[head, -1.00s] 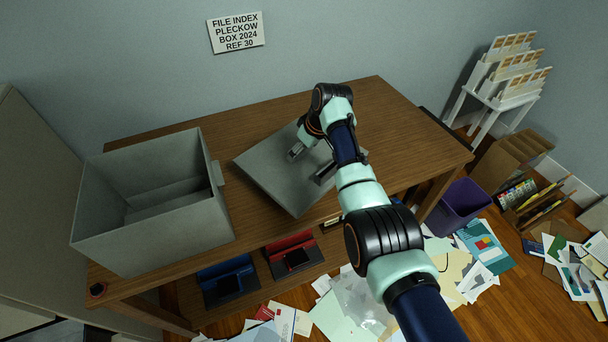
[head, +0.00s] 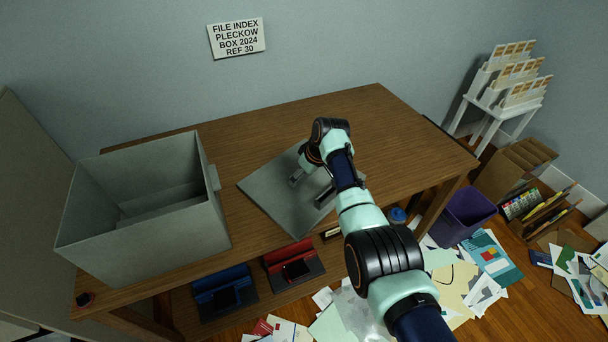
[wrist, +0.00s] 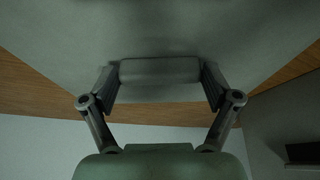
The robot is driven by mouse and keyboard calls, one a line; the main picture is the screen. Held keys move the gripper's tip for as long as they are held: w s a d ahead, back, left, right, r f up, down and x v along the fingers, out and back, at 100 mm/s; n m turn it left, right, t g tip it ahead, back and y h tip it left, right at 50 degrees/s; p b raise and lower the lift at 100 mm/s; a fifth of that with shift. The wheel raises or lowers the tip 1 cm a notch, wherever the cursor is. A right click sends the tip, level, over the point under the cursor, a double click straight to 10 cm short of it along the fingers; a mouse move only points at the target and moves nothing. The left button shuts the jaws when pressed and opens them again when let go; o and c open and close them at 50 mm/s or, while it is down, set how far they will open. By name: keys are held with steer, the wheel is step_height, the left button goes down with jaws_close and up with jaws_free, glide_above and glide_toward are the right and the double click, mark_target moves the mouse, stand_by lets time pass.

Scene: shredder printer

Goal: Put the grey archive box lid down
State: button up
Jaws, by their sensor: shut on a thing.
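The grey archive box lid (head: 268,188) is a flat grey panel, level or nearly so, over the middle of the wooden table. Its near corner reaches the table's front edge. I cannot tell whether it touches the tabletop. My gripper (head: 310,188) is on top of the lid. In the wrist view my gripper (wrist: 160,88) has its fingers at both ends of the lid's grey handle bar (wrist: 160,71). The lid also fills the upper wrist view (wrist: 160,30). The open grey archive box (head: 150,243) stands on the table to the left, its inside visible.
The wooden table (head: 390,130) is clear behind and right of the lid. Blue (head: 225,288) and red (head: 292,265) devices sit on the lower shelf. A purple bin (head: 468,215) and scattered papers are on the floor at right.

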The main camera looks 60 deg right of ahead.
steer(key=o, duration=0.9)
steer(key=p+v, duration=0.6)
steer(key=v, duration=0.6)
steer(key=shift+r, duration=0.2)
